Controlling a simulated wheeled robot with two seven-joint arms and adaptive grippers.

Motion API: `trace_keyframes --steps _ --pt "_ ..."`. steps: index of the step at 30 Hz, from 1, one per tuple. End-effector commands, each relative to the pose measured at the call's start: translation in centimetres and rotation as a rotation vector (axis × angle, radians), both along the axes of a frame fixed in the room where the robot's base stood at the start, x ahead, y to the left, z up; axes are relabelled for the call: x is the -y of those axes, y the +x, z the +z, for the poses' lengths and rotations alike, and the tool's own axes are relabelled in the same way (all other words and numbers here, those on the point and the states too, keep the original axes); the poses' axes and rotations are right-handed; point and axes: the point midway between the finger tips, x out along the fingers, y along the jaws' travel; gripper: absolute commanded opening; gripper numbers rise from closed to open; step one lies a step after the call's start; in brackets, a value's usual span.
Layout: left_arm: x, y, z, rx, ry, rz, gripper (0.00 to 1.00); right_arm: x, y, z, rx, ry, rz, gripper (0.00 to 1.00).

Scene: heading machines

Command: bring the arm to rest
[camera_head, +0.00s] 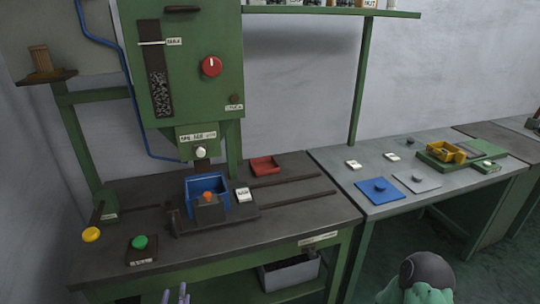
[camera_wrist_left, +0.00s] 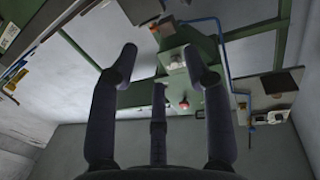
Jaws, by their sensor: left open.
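My left gripper (camera_head: 177,295) shows only as fingertips at the bottom edge of the head view, in front of the dark workbench. In the left wrist view the gripper (camera_wrist_left: 160,72) has its fingers spread wide, with nothing between them. Beyond them are the green machine (camera_wrist_left: 192,55) and wall, seen at an odd tilt. The rest of the left arm is hidden below the head view. My right gripper is not in view.
The green machine (camera_head: 187,80) stands behind.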

Motion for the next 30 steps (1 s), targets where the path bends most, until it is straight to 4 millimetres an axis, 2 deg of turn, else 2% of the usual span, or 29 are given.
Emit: trace_keyframes --steps 11,17,23,30 --pt "0.6 0.7 -2.5 -0.104 -0.041 -0.029 0.49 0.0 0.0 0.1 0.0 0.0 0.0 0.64" --pt "1.2 1.1 -4.8 -0.198 -0.078 -0.055 0.49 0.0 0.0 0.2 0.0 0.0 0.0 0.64" --pt "2.4 1.3 -8.6 -0.35 -0.136 -0.09 0.49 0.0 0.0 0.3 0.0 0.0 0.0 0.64" --pt "4.7 0.4 -15.4 -0.616 -0.235 -0.142 0.49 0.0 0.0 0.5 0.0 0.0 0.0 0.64"
